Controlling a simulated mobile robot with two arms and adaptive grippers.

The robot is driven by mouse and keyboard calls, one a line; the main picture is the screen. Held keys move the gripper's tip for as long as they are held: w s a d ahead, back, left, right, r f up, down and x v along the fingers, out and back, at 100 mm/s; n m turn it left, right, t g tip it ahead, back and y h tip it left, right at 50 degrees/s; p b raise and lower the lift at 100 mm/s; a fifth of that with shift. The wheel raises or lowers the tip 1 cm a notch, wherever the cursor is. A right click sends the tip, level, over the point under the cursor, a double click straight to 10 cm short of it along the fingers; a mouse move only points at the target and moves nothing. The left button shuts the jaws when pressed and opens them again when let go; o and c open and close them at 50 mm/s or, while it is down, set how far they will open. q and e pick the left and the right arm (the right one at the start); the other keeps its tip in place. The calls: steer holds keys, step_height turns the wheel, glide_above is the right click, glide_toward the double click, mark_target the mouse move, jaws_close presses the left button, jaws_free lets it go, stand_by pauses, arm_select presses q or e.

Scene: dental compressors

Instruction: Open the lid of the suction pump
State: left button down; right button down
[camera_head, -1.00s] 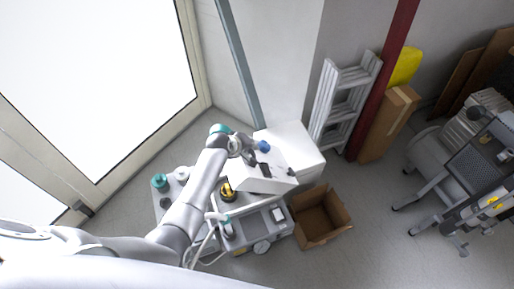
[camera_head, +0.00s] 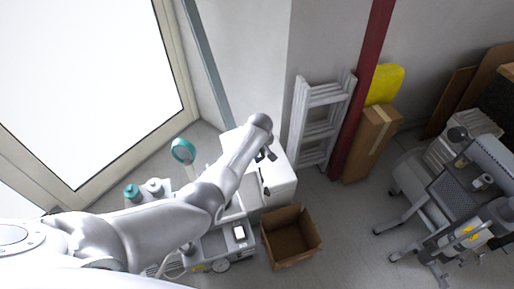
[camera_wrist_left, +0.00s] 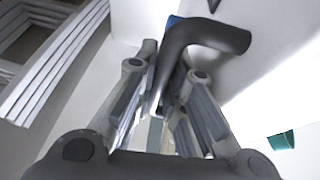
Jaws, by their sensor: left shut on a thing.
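The suction pump (camera_head: 282,187) is a white box-shaped unit by the wall in the head view, partly hidden behind my left arm. A small dark fitting (camera_head: 265,187) shows on its front. My left gripper (camera_head: 270,154) is over the top of the pump. In the left wrist view my left gripper (camera_wrist_left: 158,105) has its two fingers closed around a dark bent handle (camera_wrist_left: 205,33), which runs up and to the right against a white surface. I cannot tell how far the lid is raised. My right gripper is not in view.
A white ladder (camera_head: 322,120) leans on the wall behind. A wheeled machine (camera_head: 450,185) is at the right; floor between is clear.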

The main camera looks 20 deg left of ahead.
arm_select(q)
steer(key=shift+w+d+f, duration=0.1)
steer(key=shift+d+f, duration=0.2)
steer(key=shift+f, duration=0.05)
steer(key=shift+w+d+b, duration=0.35)
steer(key=shift+d+b, duration=0.1)
steer(key=shift+b, duration=0.1)
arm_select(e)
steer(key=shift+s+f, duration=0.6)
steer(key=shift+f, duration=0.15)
arm_select(q)
steer(key=c, duration=1.8)
jaws_free()
steer(key=shift+o, duration=0.2)
steer(key=v, duration=1.2)
steer(key=shift+r, duration=0.1)
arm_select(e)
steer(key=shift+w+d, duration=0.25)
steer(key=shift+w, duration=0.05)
arm_select(q)
steer(key=shift+s, duration=0.1)
